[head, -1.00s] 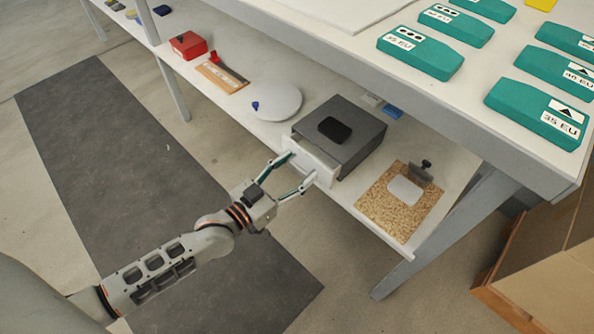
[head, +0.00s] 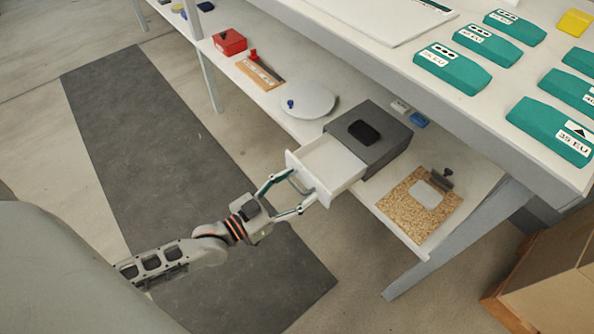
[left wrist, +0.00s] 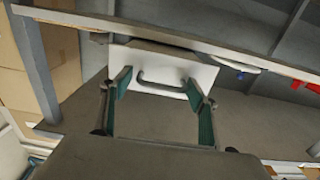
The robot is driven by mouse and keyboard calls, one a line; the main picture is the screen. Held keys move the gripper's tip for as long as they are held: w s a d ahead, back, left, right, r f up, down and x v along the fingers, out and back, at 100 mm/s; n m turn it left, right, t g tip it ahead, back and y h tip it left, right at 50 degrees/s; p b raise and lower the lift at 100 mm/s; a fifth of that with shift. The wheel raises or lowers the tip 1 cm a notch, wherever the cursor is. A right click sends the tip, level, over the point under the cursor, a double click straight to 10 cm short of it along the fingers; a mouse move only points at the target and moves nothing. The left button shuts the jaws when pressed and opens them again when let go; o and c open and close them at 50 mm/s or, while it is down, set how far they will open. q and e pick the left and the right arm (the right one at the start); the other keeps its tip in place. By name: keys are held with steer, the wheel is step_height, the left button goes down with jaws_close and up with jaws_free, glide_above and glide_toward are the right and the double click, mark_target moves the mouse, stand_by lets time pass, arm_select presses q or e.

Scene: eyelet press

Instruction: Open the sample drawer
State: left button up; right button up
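The sample drawer (head: 335,165) is white and stands well out of its dark grey housing (head: 385,140) on the lower shelf; its inside looks empty. In the left wrist view its white front (left wrist: 165,62) faces me, with a grey bar handle (left wrist: 162,86) across it. My left gripper (head: 297,188) is at the drawer front, its green-padded fingers set wide at the two ends of the handle. It also shows in the left wrist view (left wrist: 158,84). My right gripper is out of view.
A black object (head: 363,132) lies on the housing. To the right is a cork board (head: 405,212); to the left a white round plate (head: 308,100) and a red box (head: 229,42). The worktop above holds green cases (head: 453,68). The floor before the shelf is clear.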

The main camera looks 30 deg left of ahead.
arm_select(q)
steer(key=shift+s+a, duration=0.1)
steer(key=v, duration=1.1)
steer(key=shift+s, duration=0.4)
steer(key=shift+r, duration=0.1)
